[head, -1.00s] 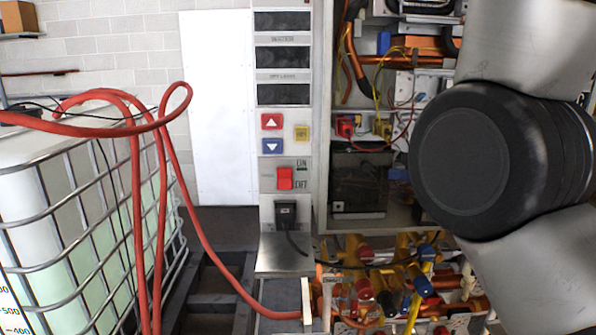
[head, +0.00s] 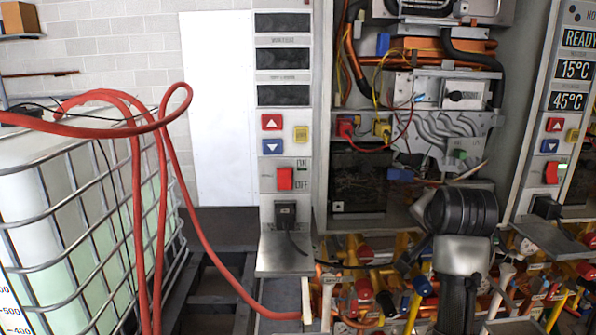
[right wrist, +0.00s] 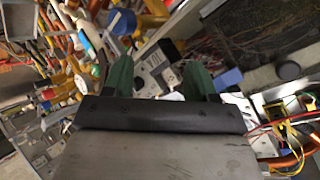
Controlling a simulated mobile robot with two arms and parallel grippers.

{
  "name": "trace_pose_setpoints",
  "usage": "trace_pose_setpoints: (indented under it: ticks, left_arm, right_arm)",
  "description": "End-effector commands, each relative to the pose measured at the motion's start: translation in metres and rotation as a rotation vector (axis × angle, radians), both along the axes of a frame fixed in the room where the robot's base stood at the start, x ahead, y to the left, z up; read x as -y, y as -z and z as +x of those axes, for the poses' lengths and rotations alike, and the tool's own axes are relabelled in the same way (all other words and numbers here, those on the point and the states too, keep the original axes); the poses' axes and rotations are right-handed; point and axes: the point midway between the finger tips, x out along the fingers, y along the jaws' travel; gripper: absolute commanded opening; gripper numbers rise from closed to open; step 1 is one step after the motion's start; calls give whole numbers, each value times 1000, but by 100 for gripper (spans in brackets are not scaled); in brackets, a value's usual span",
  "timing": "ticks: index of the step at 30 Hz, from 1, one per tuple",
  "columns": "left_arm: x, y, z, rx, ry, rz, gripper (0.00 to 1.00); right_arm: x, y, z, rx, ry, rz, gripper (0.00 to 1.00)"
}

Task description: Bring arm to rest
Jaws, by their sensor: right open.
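My right arm (head: 463,255) shows in the head view as a grey link with a black ringed joint, low at right of centre, in front of the heater's lower pipework. Its gripper cannot be made out in that view. In the right wrist view my right gripper (right wrist: 158,72) shows two green fingers spread apart with nothing held between them. Beyond the fingers are pipes, fittings and the heater's open interior. My left arm and gripper are not in view.
An open heater cabinet (head: 322,120) with exposed wiring stands behind the arm. A second heater panel (head: 537,100) is at right, reading READY. Several valves and pipes crowd below. A caged white tank (head: 40,190) and red hose (head: 205,245) are at left.

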Motion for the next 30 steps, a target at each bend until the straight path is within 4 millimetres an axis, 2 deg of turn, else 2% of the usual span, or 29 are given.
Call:
trace_pose_setpoints:
  ticks: [1, 6, 11, 15, 18, 21, 30]
  left_arm:
    - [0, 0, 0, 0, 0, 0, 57]
    - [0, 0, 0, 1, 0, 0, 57]
    - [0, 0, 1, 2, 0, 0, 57]
    - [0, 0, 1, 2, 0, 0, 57]
    - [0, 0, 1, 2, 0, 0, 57]
    - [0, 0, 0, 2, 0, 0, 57]
    - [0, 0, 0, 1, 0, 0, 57]
  right_arm:
    - [1, 37, -11, -48, -30, -48, 57]
    - [1, 134, -57, -183, -161, -200, 57]
    - [-4, 210, -118, -305, -317, -326, 57]
    - [-11, 262, -181, -407, -475, -415, 57]
    - [-17, 288, -226, -466, -588, -463, 57]
    - [-22, 304, -262, -508, -682, -492, 57]
    - [-34, 324, -340, -585, -888, -532, 57]
